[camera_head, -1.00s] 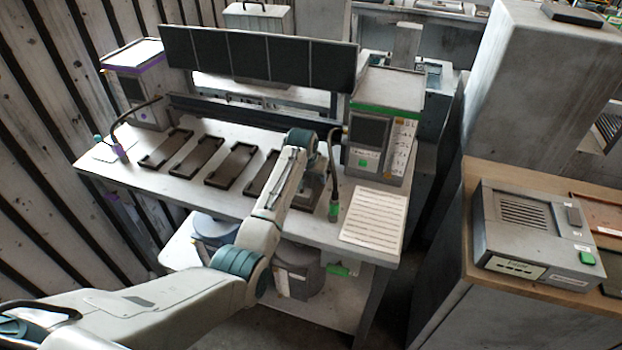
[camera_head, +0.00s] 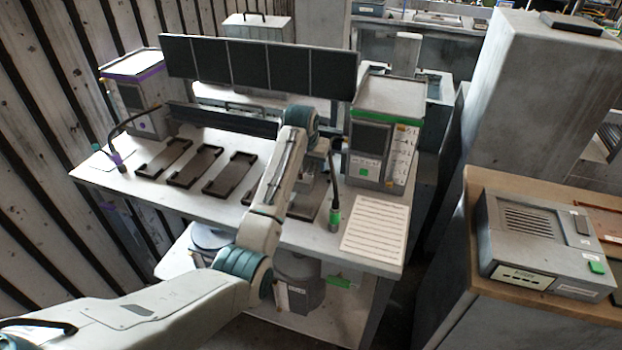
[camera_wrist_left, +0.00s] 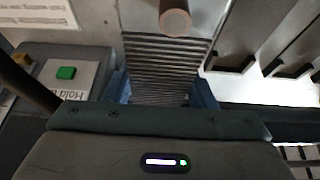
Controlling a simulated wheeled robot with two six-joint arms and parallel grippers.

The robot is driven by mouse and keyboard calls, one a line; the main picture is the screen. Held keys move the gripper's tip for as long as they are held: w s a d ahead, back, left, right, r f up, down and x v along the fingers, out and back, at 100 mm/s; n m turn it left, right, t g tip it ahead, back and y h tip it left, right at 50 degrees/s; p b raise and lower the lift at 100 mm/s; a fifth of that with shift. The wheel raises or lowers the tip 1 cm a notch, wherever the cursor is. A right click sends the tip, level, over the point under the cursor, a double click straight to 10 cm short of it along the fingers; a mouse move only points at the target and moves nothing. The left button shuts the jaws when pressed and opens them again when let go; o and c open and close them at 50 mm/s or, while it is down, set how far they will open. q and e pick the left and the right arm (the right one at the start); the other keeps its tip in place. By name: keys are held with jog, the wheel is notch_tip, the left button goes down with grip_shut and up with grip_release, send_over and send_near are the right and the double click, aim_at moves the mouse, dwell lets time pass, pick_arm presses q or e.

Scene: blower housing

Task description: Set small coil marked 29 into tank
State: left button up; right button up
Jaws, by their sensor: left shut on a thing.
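My left gripper (camera_wrist_left: 160,90) is shut on a grey, finely ribbed block (camera_wrist_left: 160,62), which looks like the coil. A round pinkish tube end (camera_wrist_left: 175,22) sticks up from it in the left wrist view. No number can be read on it. In the head view my left gripper (camera_head: 314,168) is over the right part of the workbench, largely hidden by its own arm. My right gripper is not in view.
Several dark shallow trays (camera_head: 195,167) lie in a row on the workbench (camera_head: 130,178). A green-trimmed unit (camera_head: 385,125) and a bent stalk with a green base (camera_head: 335,216) stand close right of the gripper. A printed sheet (camera_head: 375,228) lies at the front right.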

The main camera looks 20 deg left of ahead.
pick_arm(q)
notch_tip(320, 180, up, 3)
jog(key=shift+p, duration=0.7)
notch_tip(320, 180, up, 3)
jog(key=p, duration=0.3)
jog(key=shift+f, duration=0.1)
jog(key=shift+f, duration=0.1)
